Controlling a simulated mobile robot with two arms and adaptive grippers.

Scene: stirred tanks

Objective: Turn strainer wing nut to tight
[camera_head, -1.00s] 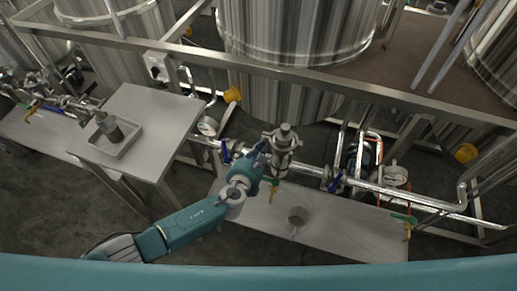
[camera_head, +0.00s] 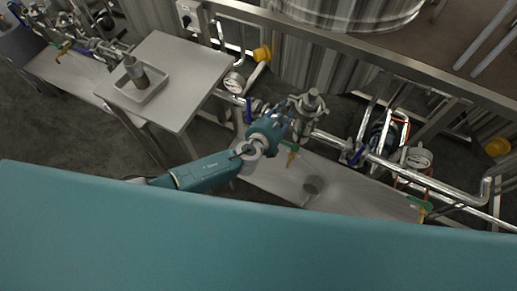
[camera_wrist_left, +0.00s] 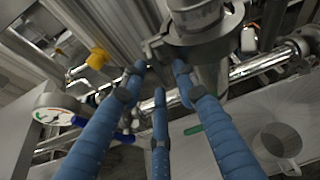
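The strainer (camera_head: 307,112) is a steel body with a domed cap and a clamp, standing upright on the pipe run in the head view. In the left wrist view the strainer (camera_wrist_left: 195,28) fills the top, with its clamp edge near my fingertips. I cannot make out the wing nut clearly; it is small and dark or hidden by the fingers. My left gripper (camera_head: 282,119) is at the strainer's left side. In the left wrist view my left gripper (camera_wrist_left: 158,68) has its blue fingers apart, tips on either side of the clamp edge. My right gripper is not in view.
A low shelf (camera_head: 265,178) under the pipe bears a grey cup (camera_head: 313,185).

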